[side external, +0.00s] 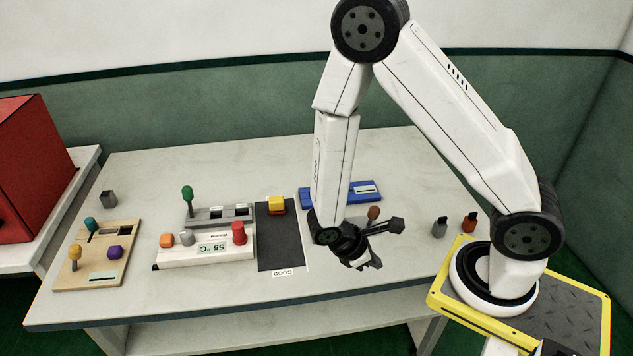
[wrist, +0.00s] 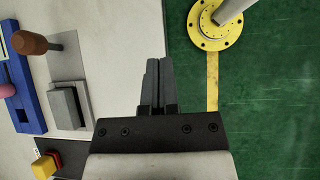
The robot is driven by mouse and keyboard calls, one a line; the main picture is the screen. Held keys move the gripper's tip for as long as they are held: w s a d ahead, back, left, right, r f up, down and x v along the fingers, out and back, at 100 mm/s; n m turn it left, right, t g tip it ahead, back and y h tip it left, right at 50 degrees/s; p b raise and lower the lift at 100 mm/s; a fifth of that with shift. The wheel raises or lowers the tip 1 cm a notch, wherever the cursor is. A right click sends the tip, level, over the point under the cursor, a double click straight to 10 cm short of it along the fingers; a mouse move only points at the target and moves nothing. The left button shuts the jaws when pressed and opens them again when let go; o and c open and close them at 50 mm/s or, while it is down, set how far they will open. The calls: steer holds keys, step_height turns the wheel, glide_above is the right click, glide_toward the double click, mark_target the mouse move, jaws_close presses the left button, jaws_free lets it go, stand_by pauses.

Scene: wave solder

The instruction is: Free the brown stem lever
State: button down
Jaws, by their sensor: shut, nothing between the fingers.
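In the wrist view the brown lever (wrist: 30,43) is at the upper left, beside the long blue fixture (wrist: 27,100). My gripper (wrist: 158,68) is shut and empty, its fingers well to the right of the lever in that view. In the side view my gripper (side external: 366,254) is above the table's front edge, nearer the camera than the lever and apart from it.
A grey block (wrist: 68,105) lies beside the blue fixture. A yellow-and-red block (side external: 276,204) sits on a dark mat (side external: 279,240). Two small bottles (side external: 439,227) stand right.

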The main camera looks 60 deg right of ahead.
steer(key=shift+w+d+r+n+t+h, duration=0.15)
steer(key=shift+w+n+t+h, duration=0.25)
steer(key=shift+n+h, duration=0.45)
steer(key=w+a+r+n+t+h, duration=0.1)
steer(key=w+n+t+h, duration=0.3)
steer(key=w+n+t, duration=0.1)
steer(key=shift+w+r+n+t, duration=0.4)
steer(key=shift+n+t, duration=0.2)
steer(key=shift+n, duration=0.05)
glide_toward(370, 218)
steer(key=d+f, duration=0.1)
steer(key=f, duration=0.1)
steer(key=w+d+f, duration=0.1)
steer(key=f, duration=0.1)
steer(key=shift+d, duration=0.3)
steer(key=shift+d+r, duration=0.2)
steer(key=shift+d, duration=0.5)
steer(key=shift+d+r, duration=0.15)
steer(key=shift+d, duration=0.55)
